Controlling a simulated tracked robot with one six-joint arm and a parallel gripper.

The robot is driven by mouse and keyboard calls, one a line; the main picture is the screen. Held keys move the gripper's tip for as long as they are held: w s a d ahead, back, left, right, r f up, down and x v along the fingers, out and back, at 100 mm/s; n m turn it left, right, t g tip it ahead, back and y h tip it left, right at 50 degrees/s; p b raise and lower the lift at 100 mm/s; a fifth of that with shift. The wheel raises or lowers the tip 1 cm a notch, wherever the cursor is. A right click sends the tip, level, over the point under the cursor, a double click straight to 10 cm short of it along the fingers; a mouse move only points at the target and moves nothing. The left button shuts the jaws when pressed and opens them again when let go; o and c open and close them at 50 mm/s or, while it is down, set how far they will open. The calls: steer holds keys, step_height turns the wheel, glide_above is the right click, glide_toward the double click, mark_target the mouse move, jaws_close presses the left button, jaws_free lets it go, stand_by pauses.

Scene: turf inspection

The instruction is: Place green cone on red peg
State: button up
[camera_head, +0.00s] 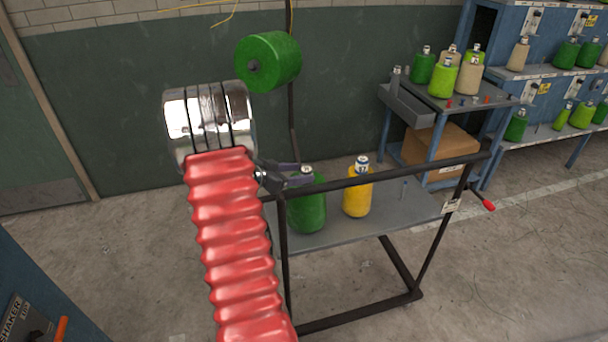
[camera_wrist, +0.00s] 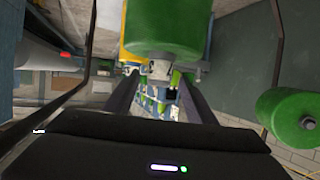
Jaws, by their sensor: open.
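The green cone (camera_head: 308,212) stands upright on the grey shelf of a black-framed cart. Its pale labelled top rises next to my gripper (camera_head: 290,177), which is at the cone's upper end. In the wrist view, upside down, the green cone (camera_wrist: 168,30) fills the top middle. Its narrow tip lies between the two dark fingers of my gripper (camera_wrist: 160,85), which stand apart on either side; contact cannot be told. Tiny red pegs (camera_head: 487,100) appear on the tray table at the right, but their details are too small to tell.
A yellow cone (camera_head: 357,196) stands just right of the green one. The cart's black top rail (camera_head: 400,174) crosses near my gripper. A large green spool (camera_head: 268,61) hangs behind. Blue shelves (camera_head: 560,75) with several cones stand far right. Floor right of the cart is clear.

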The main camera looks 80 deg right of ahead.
steer(key=v, duration=0.8)
steer(key=shift+w+a, duration=0.2)
steer(key=shift+a, duration=0.1)
steer(key=shift+w+r, duration=0.1)
steer(key=shift+r, duration=0.05)
steer(key=w+a+r+n+t, duration=0.3)
steer(key=w+a+r+t, duration=0.15)
steer(key=w, duration=0.35)
steer(key=w+a+r+n+t+h, duration=0.1)
steer(key=w+a+r+n+t, duration=0.25)
steer(key=w, duration=0.55)
steer(key=w+a+r+n+t, duration=0.2)
steer(key=w+a+r+t, duration=0.15)
steer(key=w+t, duration=0.35)
steer(key=w+a+r+n+t+y, duration=0.35)
steer(key=w+a, duration=0.45)
steer(key=a, duration=0.5)
steer(key=s+a+r+n+y, duration=0.1)
steer(key=s+a+n+y, duration=0.25)
steer(key=a, duration=0.85)
steer(key=s+a+r+n+y, duration=0.15)
steer(key=a+n+y, duration=0.3)
steer(key=a, duration=0.75)
steer(key=s+a+f+n+g, duration=0.2)
steer(key=s+a+f, duration=0.1)
steer(key=s, duration=0.6)
steer(key=s+a+f+n+g, duration=0.3)
steer(key=s+a, duration=0.1)
steer(key=s, duration=0.5)
steer(key=shift+a, duration=0.2)
